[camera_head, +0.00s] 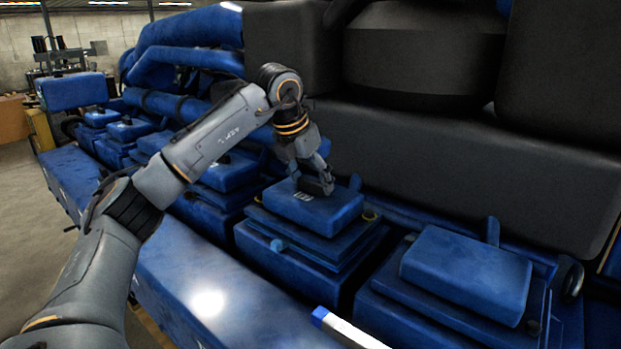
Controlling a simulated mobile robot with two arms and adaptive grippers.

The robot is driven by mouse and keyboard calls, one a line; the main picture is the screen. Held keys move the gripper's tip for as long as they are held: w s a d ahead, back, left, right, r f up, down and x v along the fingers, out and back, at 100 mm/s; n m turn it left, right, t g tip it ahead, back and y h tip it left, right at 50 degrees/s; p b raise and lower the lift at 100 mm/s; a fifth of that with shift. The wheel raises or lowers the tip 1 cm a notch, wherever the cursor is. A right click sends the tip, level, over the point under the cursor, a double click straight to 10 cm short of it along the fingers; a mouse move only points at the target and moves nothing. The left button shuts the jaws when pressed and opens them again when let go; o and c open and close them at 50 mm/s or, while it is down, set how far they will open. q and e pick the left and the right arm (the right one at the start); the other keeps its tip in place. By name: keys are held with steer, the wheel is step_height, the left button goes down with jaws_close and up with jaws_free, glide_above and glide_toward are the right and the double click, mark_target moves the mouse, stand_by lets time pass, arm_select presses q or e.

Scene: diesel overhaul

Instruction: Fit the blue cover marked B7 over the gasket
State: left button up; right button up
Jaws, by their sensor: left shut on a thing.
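The blue cover (325,214) is a flat box-shaped lid with a small pale mark on top, too small to read. It sits on or just above a stepped blue block (290,242) in the middle of the engine side; I cannot tell if it touches. My left gripper (316,186) comes down from above and is shut at the top of this cover, hiding part of it. The gasket does not show; the cover hides whatever lies beneath it. My right gripper is not in view.
Another blue cover (466,272) sits on the block at the right, and several similar ones run to the left. A large black engine part (470,180) rises behind. A white bar with a blue end (345,328) lies at the front edge. Floor is clear at left.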

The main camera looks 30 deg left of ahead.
arm_select(q)
steer(key=shift+f+b, duration=0.5)
steer(key=shift+f, duration=0.3)
stand_by(0.7)
steer(key=o, duration=1.5)
steer(key=shift+s, duration=0.1)
steer(key=v, duration=1.2)
